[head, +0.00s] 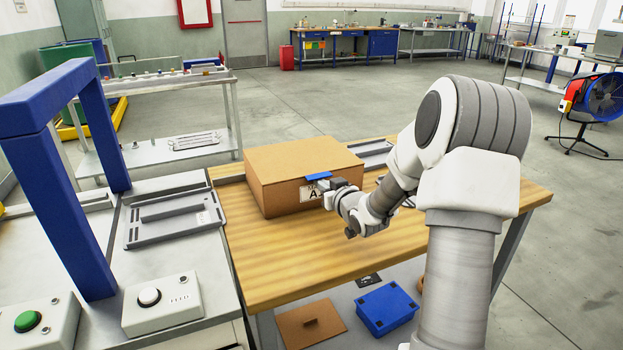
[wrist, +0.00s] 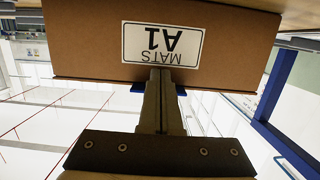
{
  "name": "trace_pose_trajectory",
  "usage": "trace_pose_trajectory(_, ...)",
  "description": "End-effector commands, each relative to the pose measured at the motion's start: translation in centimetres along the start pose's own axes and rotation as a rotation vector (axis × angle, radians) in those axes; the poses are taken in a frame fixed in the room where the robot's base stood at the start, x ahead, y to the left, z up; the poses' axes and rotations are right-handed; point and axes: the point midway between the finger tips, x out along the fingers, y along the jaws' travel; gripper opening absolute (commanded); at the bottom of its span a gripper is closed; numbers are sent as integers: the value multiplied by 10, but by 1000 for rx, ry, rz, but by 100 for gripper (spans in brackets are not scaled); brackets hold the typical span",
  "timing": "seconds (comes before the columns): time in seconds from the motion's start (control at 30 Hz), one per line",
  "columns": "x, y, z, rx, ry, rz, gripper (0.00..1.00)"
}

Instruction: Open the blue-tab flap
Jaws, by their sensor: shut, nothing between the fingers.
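A closed brown cardboard box (head: 295,165) stands on the wooden table, its top flat. A blue tab (head: 318,176) sits at the top edge of its front face, above a white label. In the wrist view, which is upside down, the label (wrist: 163,44) reads "MATS A1". My gripper (head: 333,186) is at the front face, just by the tab. In the wrist view its shut fingers (wrist: 160,76) point at the box below the label in the picture. The blue tab (wrist: 181,90) shows on either side behind them. I cannot tell whether the fingertips touch it.
Grey trays lie on the bench at left (head: 175,215) and behind the box (head: 374,152). A blue gantry frame (head: 25,160) stands at left, beside a green button box (head: 32,325) and a white button box (head: 160,305). The wooden table's front (head: 290,260) is clear.

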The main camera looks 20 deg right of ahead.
Motion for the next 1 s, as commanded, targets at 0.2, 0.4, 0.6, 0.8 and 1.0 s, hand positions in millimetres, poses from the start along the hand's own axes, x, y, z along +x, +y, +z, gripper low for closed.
trace_pose_trajectory(0.2, 2, 0, -1, 0, 2, 0, 0)
trace_pose_trajectory(0.4, 2, 0, -5, -1, 3, 0, 0)
trace_pose_trajectory(0.6, 2, 0, -19, -1, 4, -1, 0)
trace_pose_trajectory(0.8, 2, 0, -33, 0, 3, -1, 0)
trace_pose_trajectory(1.0, 1, 0, -47, -1, 4, -1, 0)
